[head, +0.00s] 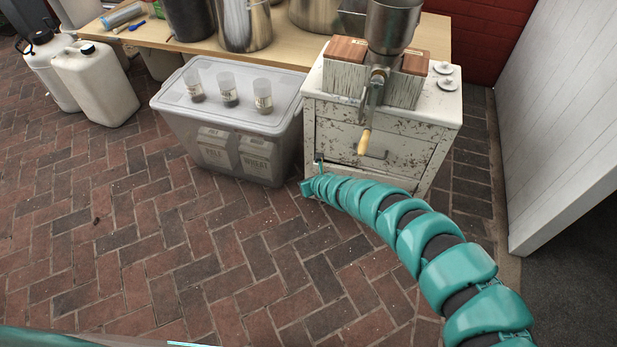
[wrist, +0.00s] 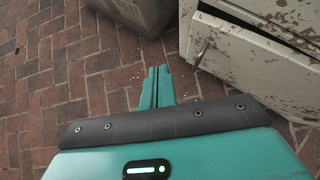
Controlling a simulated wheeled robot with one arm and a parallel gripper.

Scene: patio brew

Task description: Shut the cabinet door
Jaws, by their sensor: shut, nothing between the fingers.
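The cabinet (head: 440,135) is white with chipped paint and stands right of centre in the head view. Its lower door (wrist: 230,55) shows in the wrist view with a small metal handle (wrist: 203,50). A dark gap along the door's top edge suggests it is ajar; how far is unclear. My gripper (wrist: 158,70) is shut and empty, its fingertips left of the handle and apart from it in the wrist view. In the head view my gripper (head: 318,172) is low at the cabinet's front left corner. My arm hides part of the lower front.
A clear lidded bin (head: 225,125) with small jars on its lid stands close on the left. A grain mill (head: 385,60) with a crank sits on the cabinet. A white wall panel (head: 560,110) stands at right. The brick floor in front is clear.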

